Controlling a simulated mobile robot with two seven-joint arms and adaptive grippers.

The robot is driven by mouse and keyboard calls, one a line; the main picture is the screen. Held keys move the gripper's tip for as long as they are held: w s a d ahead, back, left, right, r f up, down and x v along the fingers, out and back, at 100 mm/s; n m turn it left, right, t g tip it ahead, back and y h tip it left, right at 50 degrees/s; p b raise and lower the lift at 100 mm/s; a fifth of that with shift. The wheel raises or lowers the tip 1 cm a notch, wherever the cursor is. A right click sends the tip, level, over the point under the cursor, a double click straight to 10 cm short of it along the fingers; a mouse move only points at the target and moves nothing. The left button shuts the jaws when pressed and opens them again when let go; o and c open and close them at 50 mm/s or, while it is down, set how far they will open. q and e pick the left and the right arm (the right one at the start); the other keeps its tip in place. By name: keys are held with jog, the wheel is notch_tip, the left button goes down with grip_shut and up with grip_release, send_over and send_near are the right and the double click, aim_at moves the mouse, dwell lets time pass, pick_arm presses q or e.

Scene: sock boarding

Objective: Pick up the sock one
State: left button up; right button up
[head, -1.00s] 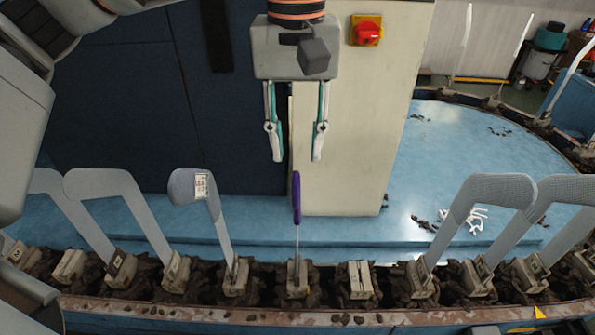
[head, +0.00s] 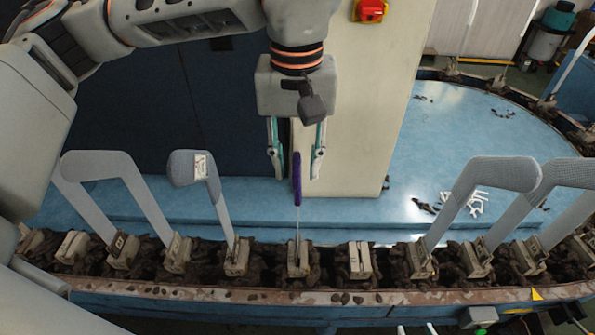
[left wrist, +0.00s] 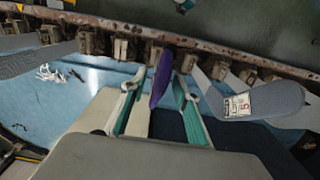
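A narrow purple sock (head: 297,185) stands upright on a board above the carrier rail, seen edge-on. My left gripper (head: 296,176) is open above the rail, with one finger on each side of the purple sock's upper part. Gaps show between the fingers and the sock. The left wrist view also shows the purple sock (left wrist: 161,80) between the two spread fingers. At the bottom edge of the head view, two separated tips of my right gripper (head: 416,329) show; the rest of it is cut off.
Grey socks on boards stand along the rail, including a labelled one (head: 190,168) left of my gripper and another (head: 500,175) to the right. An empty holder (head: 359,259) is right of the purple sock. A beige panel (head: 375,130) rises behind.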

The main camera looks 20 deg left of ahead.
pick_arm(q)
grip_shut()
jog(key=shift+r, duration=0.15)
pick_arm(e)
jog(key=shift+s+f, duration=0.1)
jog(key=shift+f, duration=0.1)
pick_arm(q)
notch_tip(320, 180, up, 20)
jog(key=p, duration=0.4)
jog(key=shift+r, duration=0.15)
pick_arm(e)
jog(key=shift+s+d+r+h, duration=0.15)
jog(key=shift+d+r, duration=0.25)
jog(key=shift+r, duration=0.25)
jog(key=shift+s+d+r+h, duration=0.15)
jog(key=shift+d+r, duration=0.25)
jog(key=shift+r, duration=0.25)
